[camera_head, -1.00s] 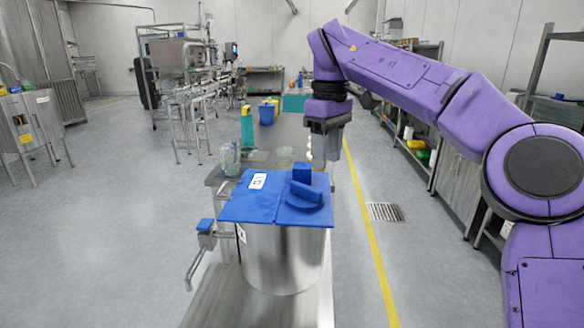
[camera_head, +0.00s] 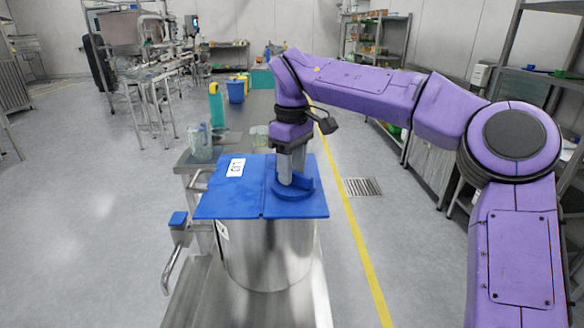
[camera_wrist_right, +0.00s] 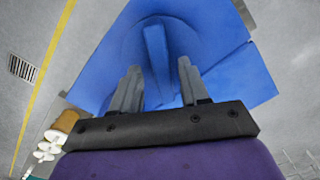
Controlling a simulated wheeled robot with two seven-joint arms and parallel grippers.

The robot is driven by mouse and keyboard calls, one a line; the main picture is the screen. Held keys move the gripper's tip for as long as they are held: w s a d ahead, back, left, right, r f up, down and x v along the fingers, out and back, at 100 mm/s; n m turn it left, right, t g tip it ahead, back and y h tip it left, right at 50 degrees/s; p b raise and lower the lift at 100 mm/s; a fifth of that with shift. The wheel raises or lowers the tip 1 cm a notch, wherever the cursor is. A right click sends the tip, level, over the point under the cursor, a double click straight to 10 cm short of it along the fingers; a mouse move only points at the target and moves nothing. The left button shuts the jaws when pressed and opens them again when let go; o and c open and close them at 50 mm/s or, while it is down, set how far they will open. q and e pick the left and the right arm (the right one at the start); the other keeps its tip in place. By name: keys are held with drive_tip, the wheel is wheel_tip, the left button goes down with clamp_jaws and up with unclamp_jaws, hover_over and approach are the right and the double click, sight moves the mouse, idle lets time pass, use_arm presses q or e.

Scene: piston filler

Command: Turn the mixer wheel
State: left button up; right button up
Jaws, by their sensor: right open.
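The mixer wheel (camera_head: 305,188) is a round blue knob with an upright ridge, set on the blue lid (camera_head: 232,200) of a steel pot (camera_head: 268,250). My right gripper (camera_head: 289,176) points down over the wheel and hides part of it. In the right wrist view the wheel's ridge (camera_wrist_right: 156,52) stands between the two open fingers of the right gripper (camera_wrist_right: 159,78), with a gap visible on both sides. How deep the fingertips reach beside the ridge is hard to tell. My left gripper is not in view.
A glass jug (camera_head: 200,143), a green bottle (camera_head: 216,105) and a blue bucket (camera_head: 235,91) stand on the table behind the pot. A blue-capped valve handle (camera_head: 177,222) sticks out at the pot's left. Open floor lies on both sides.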

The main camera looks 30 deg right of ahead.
drive_tip(key=shift+s+r, duration=0.2)
drive_tip(key=shift+s, duration=0.25)
drive_tip(key=shift+w, duration=0.1)
clamp_jaws()
drive_tip(key=shift+f+n, duration=0.1)
drive_tip(key=shift+n, duration=0.3)
